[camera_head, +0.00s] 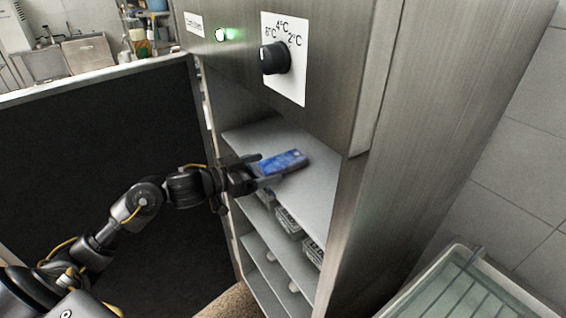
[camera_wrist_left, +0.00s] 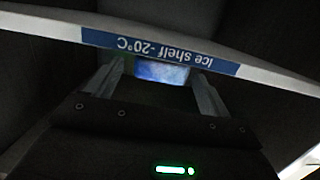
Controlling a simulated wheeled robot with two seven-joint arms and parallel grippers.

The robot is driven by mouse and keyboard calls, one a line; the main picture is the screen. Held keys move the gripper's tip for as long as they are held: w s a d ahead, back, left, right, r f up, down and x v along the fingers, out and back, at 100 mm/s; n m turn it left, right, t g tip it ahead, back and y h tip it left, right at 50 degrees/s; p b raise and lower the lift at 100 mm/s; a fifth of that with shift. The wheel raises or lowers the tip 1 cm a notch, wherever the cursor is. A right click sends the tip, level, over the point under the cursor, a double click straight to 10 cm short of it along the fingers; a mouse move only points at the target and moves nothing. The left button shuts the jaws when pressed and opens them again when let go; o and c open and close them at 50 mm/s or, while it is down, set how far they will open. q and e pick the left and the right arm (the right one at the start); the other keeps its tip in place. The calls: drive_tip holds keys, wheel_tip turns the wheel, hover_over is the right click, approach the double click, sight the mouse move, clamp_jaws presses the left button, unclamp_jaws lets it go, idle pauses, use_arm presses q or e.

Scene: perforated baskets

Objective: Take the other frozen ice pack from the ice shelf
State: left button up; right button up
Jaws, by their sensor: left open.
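One blue ice pack (camera_head: 283,162) lies on the top shelf (camera_head: 318,170) inside the open cabinet in the head view. My left gripper (camera_head: 256,172) reaches in from the left at the shelf's front edge, its open fingers at the near end of the pack. In the left wrist view the blue pack (camera_wrist_left: 161,72) shows between the two fingers (camera_wrist_left: 160,88), behind the shelf edge. That edge carries a blue label (camera_wrist_left: 160,50) reading "Ice shelf -20°C", upside down. I cannot tell whether the fingers touch the pack. My right gripper is not in view.
The dark cabinet door (camera_head: 100,170) stands open on the left, beside my left arm. Lower shelves hold several small containers (camera_head: 288,222). A temperature dial (camera_head: 275,58) sits above the opening.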

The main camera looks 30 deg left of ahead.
sight(278, 162)
use_arm(q)
drive_tip(key=shift+w+d+r, duration=0.15)
drive_tip(key=shift+w+d, duration=0.05)
drive_tip(key=shift+w, duration=0.1)
drive_tip(key=p+x, duration=0.2)
drive_tip(key=x, duration=0.1)
drive_tip(key=shift+w+d, duration=0.2)
drive_tip(key=shift+w, duration=0.1)
drive_tip(key=shift+w+d+f, duration=0.25)
drive_tip(key=shift+w, duration=0.15)
drive_tip(key=shift+s+a, duration=0.1)
drive_tip(key=shift+c, duration=1)
drive_tip(key=c, duration=1)
